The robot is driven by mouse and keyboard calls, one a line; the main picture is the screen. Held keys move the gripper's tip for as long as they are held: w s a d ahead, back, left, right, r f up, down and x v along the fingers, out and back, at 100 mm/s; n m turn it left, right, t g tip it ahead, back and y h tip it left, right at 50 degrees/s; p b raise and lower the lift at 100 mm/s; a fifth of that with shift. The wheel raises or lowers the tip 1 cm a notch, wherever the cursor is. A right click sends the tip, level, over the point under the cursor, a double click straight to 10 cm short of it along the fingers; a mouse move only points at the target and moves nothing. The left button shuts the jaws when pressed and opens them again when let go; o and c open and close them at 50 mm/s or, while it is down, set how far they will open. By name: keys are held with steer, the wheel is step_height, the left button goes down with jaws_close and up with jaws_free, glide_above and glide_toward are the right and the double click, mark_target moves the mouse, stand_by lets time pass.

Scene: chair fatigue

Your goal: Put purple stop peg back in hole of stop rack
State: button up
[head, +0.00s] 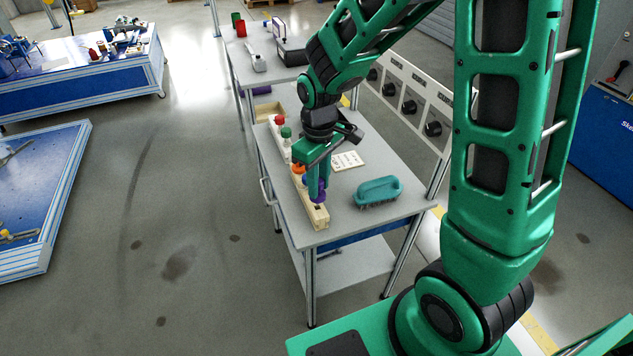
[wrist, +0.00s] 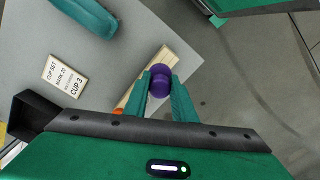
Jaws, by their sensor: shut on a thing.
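The purple stop peg (wrist: 159,86) is between the two fingers of my gripper (wrist: 161,92), which is shut on its round head. In the head view the purple peg (head: 317,192) shows between the fingers at the near end of the stop rack. The stop rack (head: 317,217) is a long pale wooden block along the left edge of the grey table. A dark hole shows in its near end. The rack also shows beneath the peg in the wrist view (wrist: 180,57). The peg's lower part is hidden, so I cannot tell whether it is in a hole.
Red (head: 280,120), green (head: 286,132) and orange (head: 298,168) pegs stand along the rack. A teal brush (head: 377,191) and a printed card (head: 347,161) lie to the right of the rack. A panel with black knobs (head: 410,106) stands along the table's far right side.

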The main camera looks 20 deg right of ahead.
steer(key=shift+f, duration=2)
steer(key=o, duration=1.1)
step_height(320, 180, up, 11)
steer(key=shift+w+f, duration=0.1)
steer(key=shift+f, duration=0.05)
steer(key=s+d+r+m, duration=0.3)
steer(key=s+d, duration=0.2)
steer(key=d, duration=0.2)
steer(key=s+d+r+m, duration=0.2)
steer(key=s+d+m, duration=0.1)
steer(key=s+d, duration=0.25)
steer(key=s+d+m, duration=0.2)
steer(key=s, duration=0.2)
steer(key=s+d+m, duration=0.2)
steer(key=s, duration=0.2)
steer(key=s+d+r+m, duration=0.1)
steer(key=s+d+m, duration=0.1)
steer(key=s, duration=0.2)
steer(key=shift+s+d, duration=0.1)
steer(key=shift+s, duration=0.3)
